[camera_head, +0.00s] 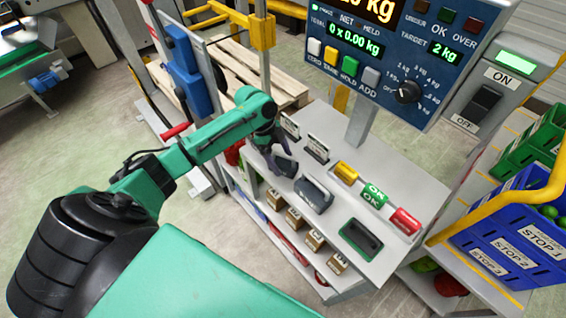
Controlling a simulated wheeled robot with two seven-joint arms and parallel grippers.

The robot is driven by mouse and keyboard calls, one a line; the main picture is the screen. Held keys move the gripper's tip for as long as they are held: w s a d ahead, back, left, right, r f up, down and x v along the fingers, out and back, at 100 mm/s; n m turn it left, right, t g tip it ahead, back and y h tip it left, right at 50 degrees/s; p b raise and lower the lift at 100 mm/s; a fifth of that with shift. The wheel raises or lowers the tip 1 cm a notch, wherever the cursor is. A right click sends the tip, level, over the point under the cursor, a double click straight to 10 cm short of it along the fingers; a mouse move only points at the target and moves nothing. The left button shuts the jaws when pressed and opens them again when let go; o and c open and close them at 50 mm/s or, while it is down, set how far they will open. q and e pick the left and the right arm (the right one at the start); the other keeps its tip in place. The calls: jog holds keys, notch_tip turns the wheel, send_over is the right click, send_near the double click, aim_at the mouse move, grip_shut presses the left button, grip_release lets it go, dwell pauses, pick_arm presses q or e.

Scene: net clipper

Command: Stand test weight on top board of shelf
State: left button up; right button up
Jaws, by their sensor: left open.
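My left arm comes in from the left, and its dark gripper (277,166) is open, pointing down over the back left of the white bench top (330,160). A small dark block (287,166) lies close by its fingers; I cannot tell whether they touch it. A grey block with a dark handle (314,195) stands on the bench nearer to me and looks like a test weight. Which piece is the task's weight is not clear. My right gripper is not in view.
Two label holders (317,148) stand behind. A yellow block (346,172), green OK block (374,195) and red block (405,221) line the right side. A scale display (400,50) rises at the back. Small boxes (295,219) fill shelves below. Blue crates (512,245) stand right.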

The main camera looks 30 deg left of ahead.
pick_arm(q)
jog(key=b+v, duration=0.1)
jog(key=v, duration=0.9)
jog(key=shift+b, duration=0.35)
jog(key=shift+a, duration=0.1)
